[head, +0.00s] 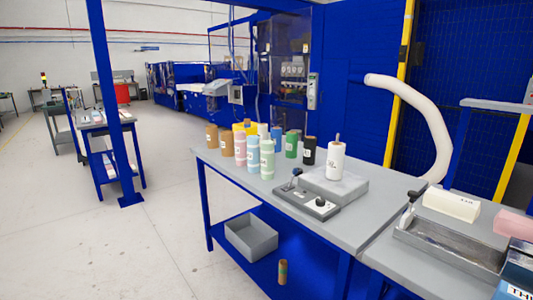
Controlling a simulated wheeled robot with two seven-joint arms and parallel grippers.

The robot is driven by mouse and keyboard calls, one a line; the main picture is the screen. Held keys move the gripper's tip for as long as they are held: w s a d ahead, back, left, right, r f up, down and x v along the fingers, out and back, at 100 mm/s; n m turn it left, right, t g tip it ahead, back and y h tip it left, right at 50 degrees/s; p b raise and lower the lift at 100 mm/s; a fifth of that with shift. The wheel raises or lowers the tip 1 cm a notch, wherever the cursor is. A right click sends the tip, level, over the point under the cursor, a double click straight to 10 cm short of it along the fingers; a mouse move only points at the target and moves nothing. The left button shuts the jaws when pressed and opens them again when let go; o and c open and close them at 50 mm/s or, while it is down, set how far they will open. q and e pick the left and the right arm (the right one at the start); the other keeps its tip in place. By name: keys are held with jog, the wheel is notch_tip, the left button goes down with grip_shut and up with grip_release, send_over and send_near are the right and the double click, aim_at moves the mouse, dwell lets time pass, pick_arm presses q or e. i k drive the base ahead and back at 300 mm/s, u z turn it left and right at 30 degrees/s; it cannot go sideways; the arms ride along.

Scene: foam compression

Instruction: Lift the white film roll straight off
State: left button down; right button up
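The white film roll (336,161) stands upright on a light grey block (333,187) near the right part of the grey table (297,222). A thin peg shows above its top, and its front carries small dark print. Neither of my grippers shows in the head view.
Several coloured rolls stand left of the white one, including a black roll (308,151) close by and a green one (267,158). A grey control box (306,201) with a lever sits in front of the block. A metal tray (450,250) and cream block (451,205) lie at right.

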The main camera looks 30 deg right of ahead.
aim_at(335, 153)
jog(key=u, duration=0.3)
jog(key=i, duration=1.35)
jog(key=z, duration=0.5)
jog(key=i, duration=0.85)
jog(key=z, duration=1.45)
jog(key=i, duration=0.55)
jog(key=z, duration=0.5)
